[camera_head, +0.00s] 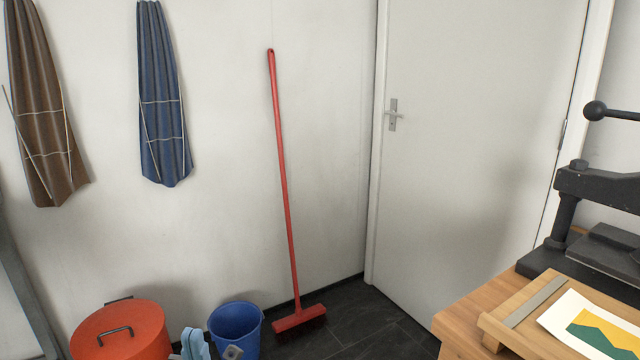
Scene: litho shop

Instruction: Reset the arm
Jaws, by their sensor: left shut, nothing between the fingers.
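My left gripper (194,342) shows at the bottom edge, left of centre. The rest of the left arm is mostly cut off by the lower edge. My right gripper is not in view.
A red broom (284,185) leans on the wall beside a closed door (470,150). A brown apron (45,110) and a blue apron (162,100) hang at left. A wooden bench (465,325) with a black press (600,190) and a print (595,325) stands at right.

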